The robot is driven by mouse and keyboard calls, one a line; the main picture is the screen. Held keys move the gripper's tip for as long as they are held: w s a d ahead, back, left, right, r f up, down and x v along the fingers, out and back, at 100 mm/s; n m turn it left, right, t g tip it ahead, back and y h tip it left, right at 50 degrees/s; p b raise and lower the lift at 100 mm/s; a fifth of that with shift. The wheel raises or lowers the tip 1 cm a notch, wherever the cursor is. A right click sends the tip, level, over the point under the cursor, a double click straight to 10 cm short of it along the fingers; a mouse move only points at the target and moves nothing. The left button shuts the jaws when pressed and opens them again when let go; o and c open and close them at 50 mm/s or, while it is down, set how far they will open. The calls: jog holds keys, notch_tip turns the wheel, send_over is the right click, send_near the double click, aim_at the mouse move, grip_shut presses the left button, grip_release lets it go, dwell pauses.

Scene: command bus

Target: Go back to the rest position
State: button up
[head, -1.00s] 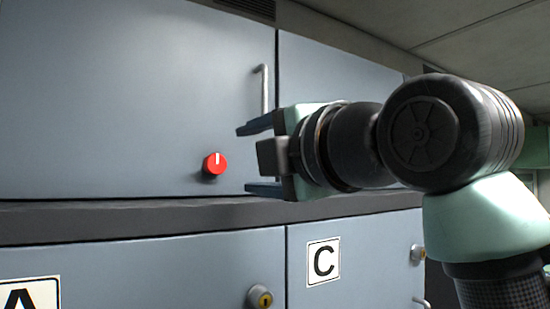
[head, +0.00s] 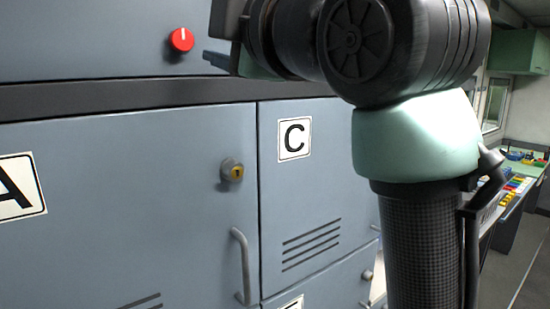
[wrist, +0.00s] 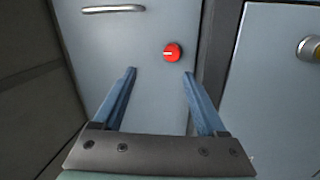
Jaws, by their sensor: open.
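My gripper (wrist: 159,75) is open and empty in the wrist view, its two blue fingers apart and pointing at a blue-grey cabinet door. A red knob (wrist: 173,52) with a white mark is on that door, just beyond the fingertips and near the right one. In the head view the red knob (head: 182,39) is at the upper left, its white mark upright. Only a blue finger (head: 214,59) of my gripper shows there, to the right of the knob and apart from it. The rest of the gripper is cut off by the top edge or hidden by my arm.
Below are locker doors labelled A (head: 18,188) and C (head: 294,139), with a lock (head: 232,170) and a bar handle (head: 242,265) sticking out. At the right, a counter (head: 497,215) with colourful items lines an aisle. Open floor (head: 520,265) shows there.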

jog(key=s+d+f+m+t+h, duration=0.1)
jog(key=s+d+m+t+h, duration=0.2)
jog(key=m, duration=0.8)
jog(key=s+d+f+m+t+h, duration=0.2)
jog(key=s+m+t+h, duration=0.5)
jog(key=s+m, duration=0.4)
jog(key=shift+d+f+m+t+h, duration=0.3)
jog(key=shift+d+m+h, duration=0.1)
jog(key=shift+d+m, duration=0.25)
